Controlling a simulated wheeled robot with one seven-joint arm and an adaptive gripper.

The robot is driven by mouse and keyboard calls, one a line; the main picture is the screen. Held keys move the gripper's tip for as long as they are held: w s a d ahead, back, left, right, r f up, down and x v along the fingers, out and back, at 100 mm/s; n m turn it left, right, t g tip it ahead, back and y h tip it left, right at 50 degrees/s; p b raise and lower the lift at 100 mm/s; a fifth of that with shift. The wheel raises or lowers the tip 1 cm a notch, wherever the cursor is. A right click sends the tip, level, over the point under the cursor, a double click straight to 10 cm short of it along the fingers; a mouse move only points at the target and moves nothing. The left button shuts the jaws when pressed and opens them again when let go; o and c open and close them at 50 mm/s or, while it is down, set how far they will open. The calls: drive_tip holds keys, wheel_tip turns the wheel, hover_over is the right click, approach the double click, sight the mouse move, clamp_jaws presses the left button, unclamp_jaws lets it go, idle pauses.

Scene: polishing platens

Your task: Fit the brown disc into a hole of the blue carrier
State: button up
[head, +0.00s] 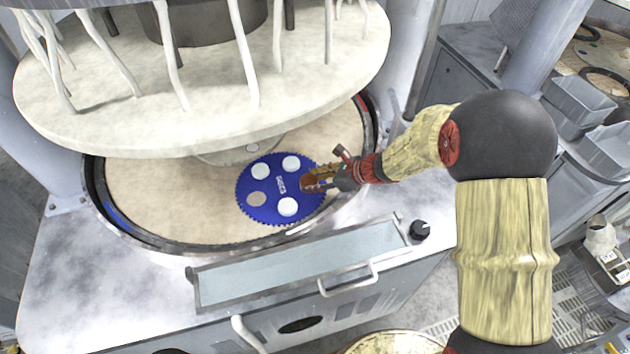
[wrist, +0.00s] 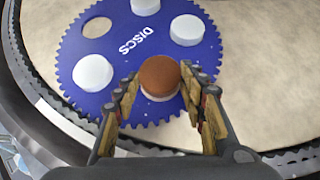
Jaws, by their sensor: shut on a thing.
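The blue carrier (head: 270,215) is a toothed disc lying flat on the beige platen; it also shows in the wrist view (wrist: 125,68). White discs (head: 290,162) fill three of its holes. One hole (head: 258,199) is empty and shows beige; it also shows in the wrist view (wrist: 97,27). My gripper (head: 312,183) is shut on the brown disc (wrist: 159,76) by its sides, over the carrier's edge nearest my arm. A pale crescent shows under the disc's near side. I cannot tell whether the disc touches the carrier.
A large round upper plate (head: 200,110) with hanging pale hoses is above the platen (head: 150,195). A dark raised rim (head: 97,195) surrounds the platen. A front panel with a handle (head: 348,282) and a black knob (head: 420,229) is near my arm. Grey bins (head: 575,100) stand at right.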

drive_tip(key=o, duration=1.2)
drive_tip(key=shift+s+f, duration=0.25)
drive_tip(key=shift+f, duration=0.2)
drive_tip(key=shift+o, duration=0.3)
drive_tip(key=shift+d, duration=0.1)
drive_tip(key=v, duration=1.2)
drive_tip(key=shift+w+r, duration=0.25)
drive_tip(key=s+d+r+n+h+b, duration=0.1)
drive_tip(key=s+d+n+h+b, duration=0.2)
drive_tip(key=s+n, duration=0.5)
drive_tip(key=s+d+r+n+h+b, duration=0.2)
drive_tip(key=s+d+n+b, duration=0.1)
drive_tip(key=s+n+b, duration=0.2)
drive_tip(key=s+d+r+n+t+h+b, duration=0.1)
drive_tip(key=s+d+r+n+h+b, duration=0.1)
drive_tip(key=s+n, duration=0.8)
drive_tip(key=s+d+h+b, duration=0.1)
drive_tip(key=s, duration=0.1)
drive_tip(key=shift+s+d+r+n+h+b, duration=0.2)
drive_tip(key=shift+s+d+n+h+b, duration=0.1)
drive_tip(key=shift+s+b, duration=0.1)
